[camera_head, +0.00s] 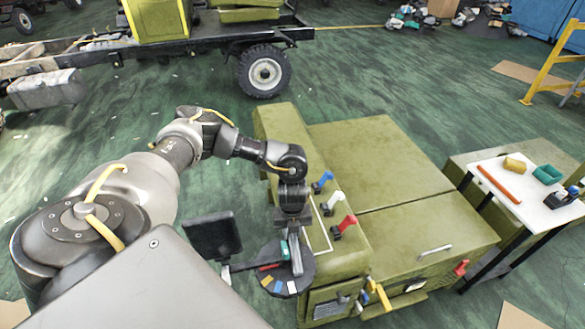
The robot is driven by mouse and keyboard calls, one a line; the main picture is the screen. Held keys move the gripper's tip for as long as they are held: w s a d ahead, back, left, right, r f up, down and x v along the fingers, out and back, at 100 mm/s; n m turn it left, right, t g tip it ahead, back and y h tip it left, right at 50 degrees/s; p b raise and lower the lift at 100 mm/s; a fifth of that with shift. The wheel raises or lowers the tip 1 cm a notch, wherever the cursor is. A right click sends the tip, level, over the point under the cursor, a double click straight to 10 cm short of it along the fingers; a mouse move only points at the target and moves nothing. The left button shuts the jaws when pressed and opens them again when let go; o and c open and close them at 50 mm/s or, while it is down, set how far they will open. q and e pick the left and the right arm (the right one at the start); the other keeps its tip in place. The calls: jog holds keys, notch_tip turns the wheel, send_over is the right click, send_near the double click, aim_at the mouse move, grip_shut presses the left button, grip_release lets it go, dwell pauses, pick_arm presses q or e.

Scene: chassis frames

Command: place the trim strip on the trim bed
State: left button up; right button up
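A long orange-red strip (499,184), which looks like the trim strip, lies on the white-topped table at the right. A thin white outline (321,238) on the green ledge may mark the trim bed; I cannot be sure, and my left arm hides part of it. My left gripper (293,255) points down over a dark round plate (301,278) with coloured pieces, left of the green ledge. A small teal piece (284,248) shows beside its fingers. Whether the fingers are open or hold it is too small to tell. My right gripper is out of view.
Blue (323,181), white (332,203) and red (344,226) handles stand along the green cabinet's ledge. A black panel (213,237) stands left of my gripper. The white table (530,205) also bears a yellow block (514,164) and a teal bin (547,174).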

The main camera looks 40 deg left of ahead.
pick_arm(q)
grip_shut()
jog(key=shift+r, duration=0.15)
notch_tip(320, 180, up, 18)
jog(key=shift+b, duration=0.45)
